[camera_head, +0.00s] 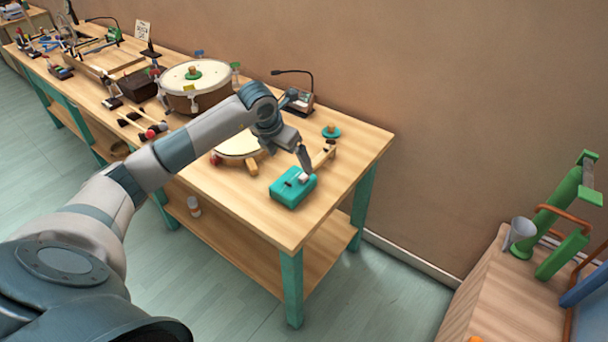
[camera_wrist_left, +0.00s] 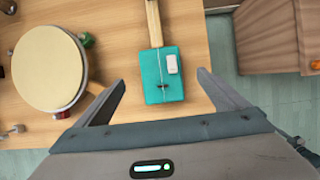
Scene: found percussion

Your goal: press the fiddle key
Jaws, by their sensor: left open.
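The fiddle (camera_head: 287,192) is a small teal box with a neck, lying on the wooden bench near its right front corner. In the left wrist view its teal body (camera_wrist_left: 153,70) lies ahead of my jaws, with a light wooden neck (camera_wrist_left: 153,22) pointing up the picture. The white key (camera_wrist_left: 172,63) sits on the body, right of the string. My left gripper (camera_head: 307,172) is open and empty, close above the fiddle at the key; I cannot tell whether it touches. In the left wrist view my left gripper's fingers (camera_wrist_left: 165,88) spread either side of the fiddle. My right gripper is not in view.
A round pale drum (camera_wrist_left: 48,68) lies left of the fiddle. A larger drum (camera_head: 193,85), a small lamp (camera_head: 300,88) and mallets (camera_head: 140,123) stand farther along the bench (camera_head: 245,215). A wooden cabinet (camera_head: 495,290) with green items stands at right. The bench's front right corner is clear.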

